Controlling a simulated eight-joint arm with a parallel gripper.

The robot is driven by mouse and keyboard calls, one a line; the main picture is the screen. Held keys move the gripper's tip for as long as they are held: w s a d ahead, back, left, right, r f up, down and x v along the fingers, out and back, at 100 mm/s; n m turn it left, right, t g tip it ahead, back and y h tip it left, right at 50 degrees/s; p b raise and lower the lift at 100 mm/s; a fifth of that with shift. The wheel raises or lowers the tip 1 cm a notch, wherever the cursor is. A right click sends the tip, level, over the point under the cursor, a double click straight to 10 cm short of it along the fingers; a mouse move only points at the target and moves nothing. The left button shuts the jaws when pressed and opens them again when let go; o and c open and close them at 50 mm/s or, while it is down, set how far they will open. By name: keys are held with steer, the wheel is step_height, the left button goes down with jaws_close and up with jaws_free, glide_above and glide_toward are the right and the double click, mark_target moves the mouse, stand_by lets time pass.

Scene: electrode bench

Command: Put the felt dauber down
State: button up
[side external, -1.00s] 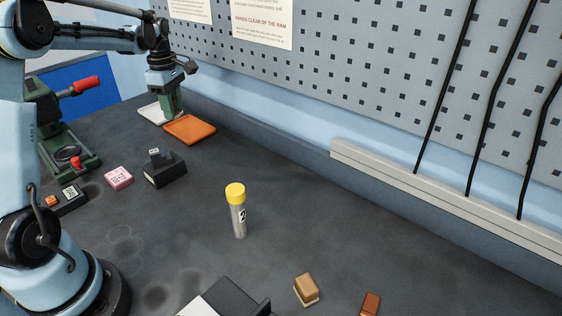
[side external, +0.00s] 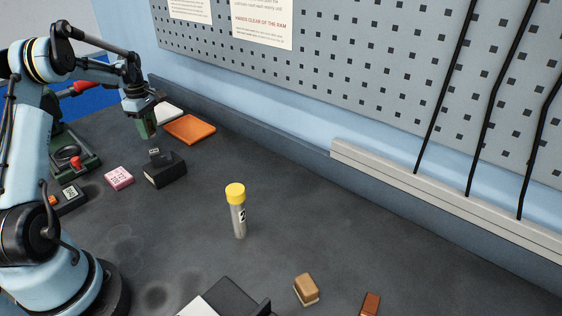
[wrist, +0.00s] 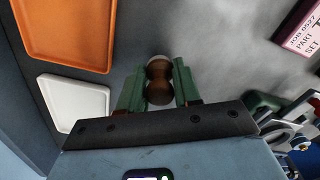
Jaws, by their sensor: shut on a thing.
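My gripper (wrist: 159,88) has its green fingers closed on the felt dauber (wrist: 159,68), a brown, rounded wooden piece with a narrow waist. I see it nearly end-on in the wrist view, and its felt end cannot be made out. In the side view my gripper (side external: 150,134) hangs above the bench, left of the orange tray and behind the black block; the dauber cannot be made out there. The white tray (wrist: 75,103) and orange tray (wrist: 68,32) lie to the left of the fingers in the wrist view.
The black block (side external: 165,170) and pink card box (side external: 118,178) stand near my gripper. A green press (side external: 75,150) is at the left. A yellow-capped tube (side external: 237,212) stands upright mid-bench. A brown block (side external: 306,287) lies in front.

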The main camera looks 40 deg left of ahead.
steer(key=shift+f, duration=0.85)
steer(key=shift+f, duration=0.1)
steer(key=o, duration=1)
steer(key=shift+o, duration=0.2)
